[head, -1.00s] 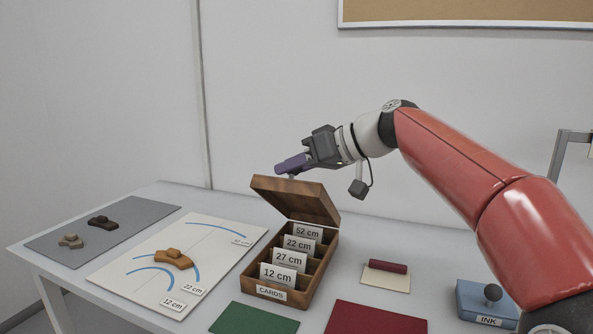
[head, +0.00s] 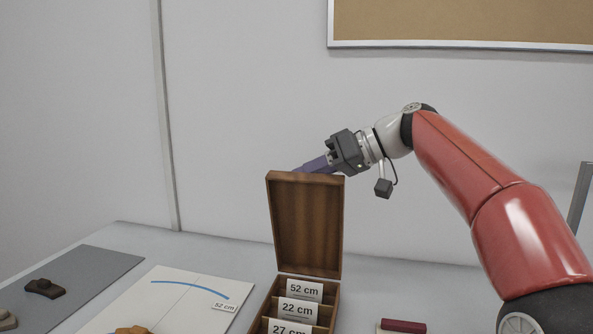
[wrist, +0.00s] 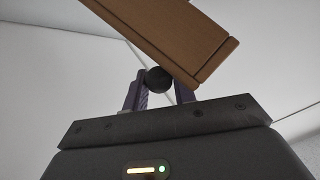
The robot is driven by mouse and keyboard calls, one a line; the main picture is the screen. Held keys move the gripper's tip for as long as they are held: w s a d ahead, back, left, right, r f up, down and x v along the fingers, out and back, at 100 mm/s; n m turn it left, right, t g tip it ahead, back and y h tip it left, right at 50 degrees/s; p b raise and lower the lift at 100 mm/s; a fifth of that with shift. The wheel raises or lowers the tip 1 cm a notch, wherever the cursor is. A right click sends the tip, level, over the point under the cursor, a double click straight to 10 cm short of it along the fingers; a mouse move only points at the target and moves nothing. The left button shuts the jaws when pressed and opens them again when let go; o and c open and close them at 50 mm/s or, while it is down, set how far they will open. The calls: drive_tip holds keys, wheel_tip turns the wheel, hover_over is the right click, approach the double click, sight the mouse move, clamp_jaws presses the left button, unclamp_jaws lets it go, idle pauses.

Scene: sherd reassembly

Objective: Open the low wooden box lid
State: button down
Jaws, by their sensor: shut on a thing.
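The low wooden box (head: 262,312) stands on the table with its lid (head: 306,225) raised to about upright, its inner face toward the head camera. My gripper (head: 305,168) is at the lid's top edge, behind it, and its fingertips are partly hidden by the lid. In the wrist view the purple fingers (wrist: 158,92) are shut on a dark round knob (wrist: 158,79) beside the lid's wooden edge (wrist: 168,35). Cards marked 52 cm (head: 304,290), 22 cm and 27 cm stand inside the box; its front is out of frame.
A white board (head: 150,300) with a blue arc and a brown sherd (head: 132,330) lies left of the box. A grey mat (head: 85,280) with dark and pale sherds is farther left. A dark red roll (head: 403,326) lies to the right. The wall is behind.

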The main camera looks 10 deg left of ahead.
drive_tip(key=shift+w+d+f, duration=0.15)
drive_tip(key=shift+f, duration=0.3)
drive_tip(key=c, duration=1.2)
unclamp_jaws()
drive_tip(key=shift+r, duration=0.1)
drive_tip(key=shift+r, duration=0.1)
